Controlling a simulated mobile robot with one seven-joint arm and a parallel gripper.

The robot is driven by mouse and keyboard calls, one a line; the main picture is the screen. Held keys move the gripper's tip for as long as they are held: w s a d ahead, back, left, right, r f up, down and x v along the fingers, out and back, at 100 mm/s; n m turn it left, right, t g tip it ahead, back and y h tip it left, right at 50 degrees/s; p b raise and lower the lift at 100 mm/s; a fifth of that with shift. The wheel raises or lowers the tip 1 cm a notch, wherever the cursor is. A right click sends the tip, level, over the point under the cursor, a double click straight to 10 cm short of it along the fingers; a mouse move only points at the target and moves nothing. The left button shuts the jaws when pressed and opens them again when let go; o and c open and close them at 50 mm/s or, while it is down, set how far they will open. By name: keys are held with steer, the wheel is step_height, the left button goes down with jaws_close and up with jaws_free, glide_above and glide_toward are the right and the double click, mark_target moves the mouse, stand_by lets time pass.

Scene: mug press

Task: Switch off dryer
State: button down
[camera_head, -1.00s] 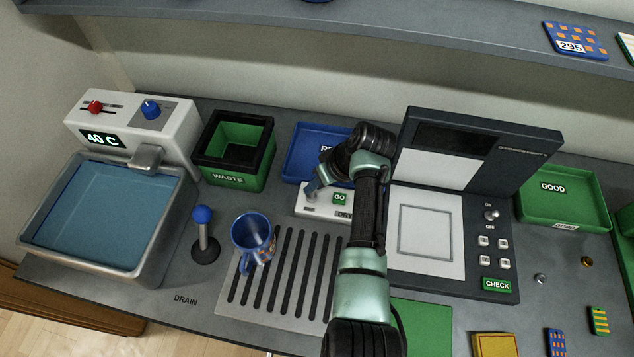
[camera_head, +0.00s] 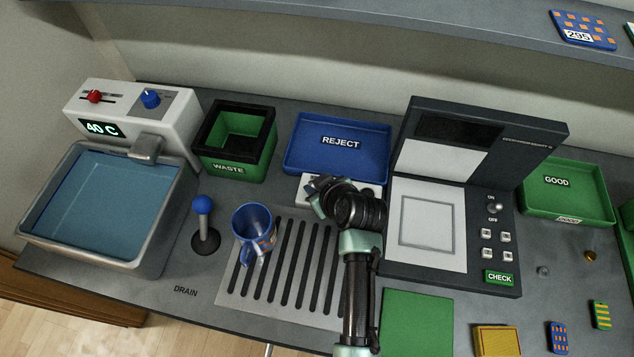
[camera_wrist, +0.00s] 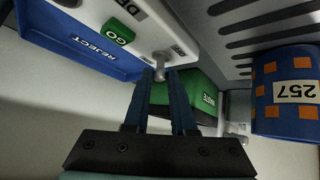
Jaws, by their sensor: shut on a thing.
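The white dryer (camera_head: 306,188) stands in front of the reject tray, mostly hidden behind my arm in the head view. In the wrist view the dryer (camera_wrist: 158,30) shows its green GO button (camera_wrist: 118,32) and a small metal switch lever (camera_wrist: 160,62). My gripper (camera_wrist: 161,76) is shut on this lever, its blue fingertips on either side of it. In the head view my wrist hides the fingertips and the lever. A blue mug (camera_head: 252,228) stands on the drain grid; its orange squares and 257 label show in the wrist view (camera_wrist: 285,90).
The blue reject tray (camera_head: 372,160) and green waste bin (camera_head: 240,168) stand behind. A water basin (camera_head: 150,240) and a blue-knobbed lever (camera_head: 203,205) are at left. The check station (camera_head: 478,275) is at right. The drain grid's (camera_head: 285,308) front is clear.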

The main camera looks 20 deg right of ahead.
steer(key=shift+s+a+f+t+h+b, duration=0.2)
steer(key=shift+s+f+t+h+b, duration=0.1)
steer(key=shift+t+b, duration=0.45)
steer(key=shift+r+n, duration=0.15)
steer(key=shift+n, duration=0.15)
steer(key=c, duration=0.7)
jaws_free()
steer(key=shift+c, duration=0.2)
steer(key=b+v, duration=0.1)
steer(key=v, duration=1.2)
steer(key=shift+w+a, duration=0.1)
